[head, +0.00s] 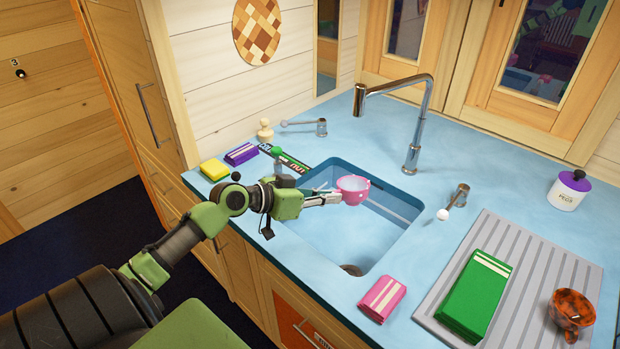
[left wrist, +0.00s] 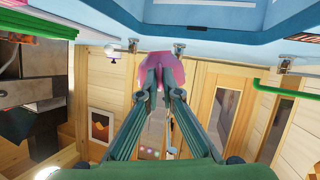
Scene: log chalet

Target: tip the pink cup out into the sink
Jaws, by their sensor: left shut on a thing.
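The pink cup (head: 353,191) is over the left back part of the sink (head: 335,235), near the basin's left wall. Its open mouth faces up and shows a pale inside. It looks about upright; what it holds is too small to tell. My left gripper (head: 333,197) reaches in from the left and is shut on the cup. In the left wrist view, the cup (left wrist: 160,70) sits between the fingertips, with the sink's edge (left wrist: 215,30) at the top of the picture. My right gripper is not in view.
A tall faucet (head: 413,130) stands behind the sink. A pink packet (head: 382,298) lies at the basin's front right. A green packet (head: 474,296) and a brown cup (head: 571,309) are on the drainboard (head: 530,255). Yellow (head: 214,169) and purple (head: 241,154) packets lie left.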

